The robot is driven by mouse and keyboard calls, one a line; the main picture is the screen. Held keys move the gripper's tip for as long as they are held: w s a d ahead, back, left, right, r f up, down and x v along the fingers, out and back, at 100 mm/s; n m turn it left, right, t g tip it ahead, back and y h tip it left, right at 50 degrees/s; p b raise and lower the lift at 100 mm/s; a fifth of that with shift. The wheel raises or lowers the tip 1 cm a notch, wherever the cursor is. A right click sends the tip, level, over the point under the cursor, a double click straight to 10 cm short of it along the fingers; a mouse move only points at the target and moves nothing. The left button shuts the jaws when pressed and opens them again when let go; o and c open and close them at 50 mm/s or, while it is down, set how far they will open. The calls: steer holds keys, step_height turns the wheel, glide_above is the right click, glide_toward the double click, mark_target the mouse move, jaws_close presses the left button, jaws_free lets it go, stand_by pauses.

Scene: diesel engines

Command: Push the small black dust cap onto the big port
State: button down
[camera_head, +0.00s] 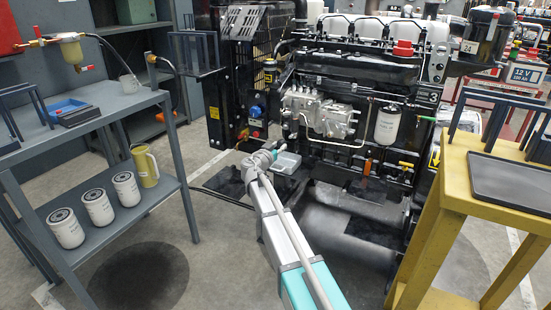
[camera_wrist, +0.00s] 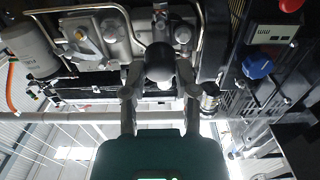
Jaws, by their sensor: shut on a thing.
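My gripper (camera_wrist: 160,72) is closed around a small rounded black piece, which I take for the dust cap (camera_wrist: 159,58). The cap sits between the fingertips, in front of the grey metal fuel pump (camera_wrist: 100,38) on the engine. Whether it touches the engine I cannot tell. In the head view my gripper (camera_head: 262,158) is low in front of the engine, left of and below the pump (camera_head: 320,112); the cap is too small to make out there. I cannot pick out the big port with certainty; the cap and fingers may hide it.
A white filter (camera_head: 387,125) hangs on the engine, right of the pump. A blue knob (camera_wrist: 258,66) is beside the gripper in the wrist view. A yellow table (camera_head: 460,165) stands at right, a grey shelf (camera_head: 150,98) with filters at left. Floor between is open.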

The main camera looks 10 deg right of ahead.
mark_target(290, 137)
steer(key=shift+f, duration=0.4)
steer(key=shift+w+d, duration=0.1)
steer(key=shift+w, duration=0.1)
steer(key=x, duration=0.6)
stand_by(1.0)
steer(key=shift+w+d+r, duration=0.1)
steer(key=shift+w+d, duration=0.25)
steer(key=shift+w, duration=0.2)
stand_by(1.7)
steer(key=shift+c, duration=1.5)
jaws_free()
steer(key=shift+c, duration=0.4)
steer(key=shift+s, duration=0.1)
